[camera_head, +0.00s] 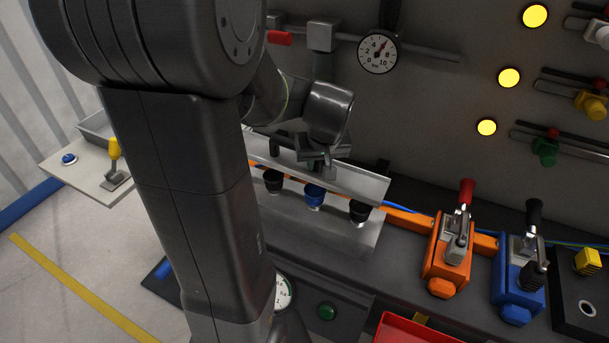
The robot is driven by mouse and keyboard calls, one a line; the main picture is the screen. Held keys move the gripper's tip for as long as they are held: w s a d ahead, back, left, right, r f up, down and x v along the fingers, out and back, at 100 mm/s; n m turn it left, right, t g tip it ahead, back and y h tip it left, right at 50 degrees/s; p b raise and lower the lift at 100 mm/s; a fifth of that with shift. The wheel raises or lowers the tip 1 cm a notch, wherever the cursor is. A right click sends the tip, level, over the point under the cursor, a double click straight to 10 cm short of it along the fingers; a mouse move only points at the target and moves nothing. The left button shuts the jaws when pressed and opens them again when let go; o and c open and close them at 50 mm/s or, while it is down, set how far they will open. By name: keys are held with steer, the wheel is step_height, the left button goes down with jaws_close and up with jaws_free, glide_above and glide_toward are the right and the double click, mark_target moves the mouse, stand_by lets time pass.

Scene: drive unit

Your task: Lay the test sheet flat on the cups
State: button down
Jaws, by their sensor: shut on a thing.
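The test sheet (362,185) is a grey metal plate with a pale front edge. It slopes down to the right in the picture, and its left part is partly hidden behind my arm. My gripper (314,158) is shut on the sheet near its middle. Below the sheet's front edge are the cups: a black one (273,181), a blue one (314,196) and another black one (359,212). The sheet hides part of the area behind them. I cannot tell whether the sheet touches the cups.
An orange lever unit (446,255) and a blue lever unit (517,275) stand to the right. A red tray (410,331) lies at the front. A pressure gauge (378,52) and rail are on the back wall. A side table (75,172) stands left.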

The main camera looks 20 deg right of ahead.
mark_target(316, 176)
step_height(316, 176, up, 7)
steer(key=s, duration=0.1)
steer(key=f, duration=0.6)
steer(key=a+f+p, duration=0.1)
steer(key=f, duration=0.2)
steer(key=shift+f, duration=0.1)
steer(key=shift+f+b, duration=0.35)
steer(key=shift+b, duration=0.05)
steer(key=shift+f+b, duration=0.25)
steer(key=shift+b, duration=0.05)
steer(key=c, duration=1.2)
jaws_free()
steer(key=shift+s, duration=0.1)
